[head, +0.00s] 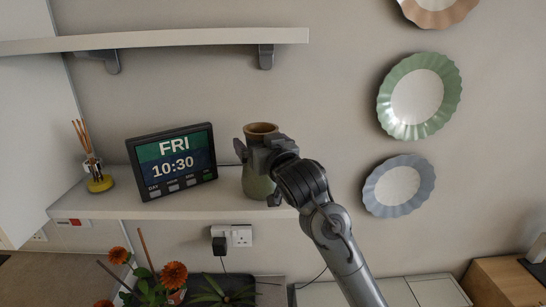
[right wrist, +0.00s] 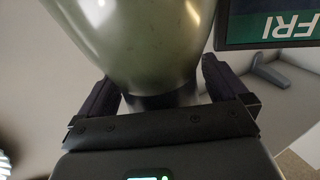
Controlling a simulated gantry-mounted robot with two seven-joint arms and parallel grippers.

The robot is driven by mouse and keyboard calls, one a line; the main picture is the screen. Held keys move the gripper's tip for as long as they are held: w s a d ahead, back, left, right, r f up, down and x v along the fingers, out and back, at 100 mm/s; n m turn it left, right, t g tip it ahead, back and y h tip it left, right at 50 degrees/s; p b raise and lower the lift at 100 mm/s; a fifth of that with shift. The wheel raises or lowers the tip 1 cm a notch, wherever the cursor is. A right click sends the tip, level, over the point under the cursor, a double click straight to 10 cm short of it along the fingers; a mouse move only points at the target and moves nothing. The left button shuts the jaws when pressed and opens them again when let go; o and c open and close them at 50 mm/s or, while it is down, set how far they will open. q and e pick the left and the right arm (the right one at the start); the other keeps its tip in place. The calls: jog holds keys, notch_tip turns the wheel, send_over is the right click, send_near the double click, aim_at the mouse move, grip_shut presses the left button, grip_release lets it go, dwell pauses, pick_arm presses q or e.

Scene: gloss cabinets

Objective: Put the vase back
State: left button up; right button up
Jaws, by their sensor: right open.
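The vase (head: 258,184) is greenish with a brown rim and stands upright on the lower shelf (head: 160,207), to the right of the clock. My right gripper (head: 257,150) is at the vase, in front of its upper part, and covers some of it. In the right wrist view the vase (right wrist: 140,40) fills the upper middle, with its dark neck between the two fingers of my right gripper (right wrist: 162,92). The fingers are open, one on each side of the neck. I cannot tell whether they touch it. My left gripper is not in view.
A digital clock (head: 172,162) reading FRI 10:30 stands close to the left of the vase. A reed diffuser (head: 98,178) is farther left. An upper shelf (head: 180,38) hangs above. Orange flowers (head: 173,275) and a socket (head: 240,236) are below. Plates (head: 397,186) hang at right.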

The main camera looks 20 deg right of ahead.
jog(key=s+b, duration=0.2)
jog(key=s, duration=0.9)
jog(key=shift+b, duration=0.3)
jog(key=shift+d, duration=0.1)
